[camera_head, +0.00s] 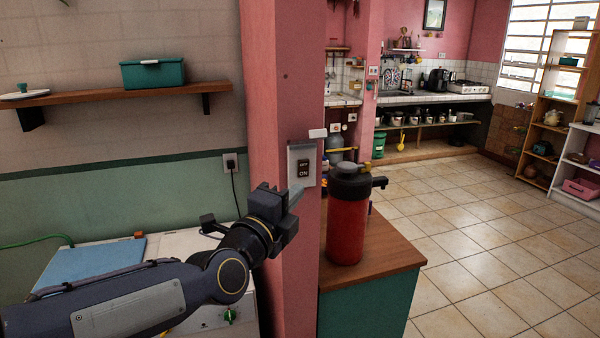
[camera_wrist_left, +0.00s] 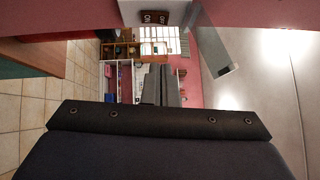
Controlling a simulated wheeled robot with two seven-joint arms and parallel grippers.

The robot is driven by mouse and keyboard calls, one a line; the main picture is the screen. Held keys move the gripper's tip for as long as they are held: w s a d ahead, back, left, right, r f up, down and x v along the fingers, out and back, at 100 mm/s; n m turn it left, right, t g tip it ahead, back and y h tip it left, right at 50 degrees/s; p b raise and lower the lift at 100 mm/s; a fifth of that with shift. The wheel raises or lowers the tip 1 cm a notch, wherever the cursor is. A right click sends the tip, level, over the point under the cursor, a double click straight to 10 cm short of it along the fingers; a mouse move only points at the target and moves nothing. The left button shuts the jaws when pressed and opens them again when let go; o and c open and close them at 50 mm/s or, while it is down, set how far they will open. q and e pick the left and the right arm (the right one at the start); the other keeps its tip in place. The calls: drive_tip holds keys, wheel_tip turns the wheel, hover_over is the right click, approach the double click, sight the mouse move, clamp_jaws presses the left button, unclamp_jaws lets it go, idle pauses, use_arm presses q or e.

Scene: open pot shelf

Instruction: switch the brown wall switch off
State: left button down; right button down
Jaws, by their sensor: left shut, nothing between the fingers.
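The brown wall switch (camera_head: 303,169), marked OFF above and ON below, sits in a pale plate (camera_head: 302,148) on the pink pillar. Which side of the rocker is pressed in is too small to tell. My left gripper (camera_head: 294,196) is shut and empty, just below and left of the switch in the head view; contact cannot be told. In the left wrist view the switch (camera_wrist_left: 155,18) shows at the top, beyond the shut fingers (camera_wrist_left: 161,70), apart from them in the picture. My right gripper is not in view.
A red bottle with a black top (camera_head: 347,220) stands on the wooden counter (camera_head: 395,255) right of the pillar. A small white piece (camera_head: 318,133) sticks out by the switch plate. A shelf with a teal box (camera_head: 152,74) is on the left wall. Tiled floor lies open at right.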

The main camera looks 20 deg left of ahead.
sight(307, 164)
use_arm(q)
drive_tip(key=w, duration=0.7)
drive_tip(key=shift+w+a+r, duration=0.2)
drive_tip(key=shift+a+r, duration=0.1)
drive_tip(key=shift+r, duration=0.05)
drive_tip(key=shift+w+a, duration=0.3)
drive_tip(key=shift+w, duration=0.2)
drive_tip(key=shift+r, duration=0.1)
drive_tip(key=shift+w+a+r+p, duration=0.15)
drive_tip(key=shift+r+p, duration=0.25)
drive_tip(key=shift+p, duration=0.4)
drive_tip(key=shift+f+b, duration=0.3)
drive_tip(key=shift+b, duration=0.1)
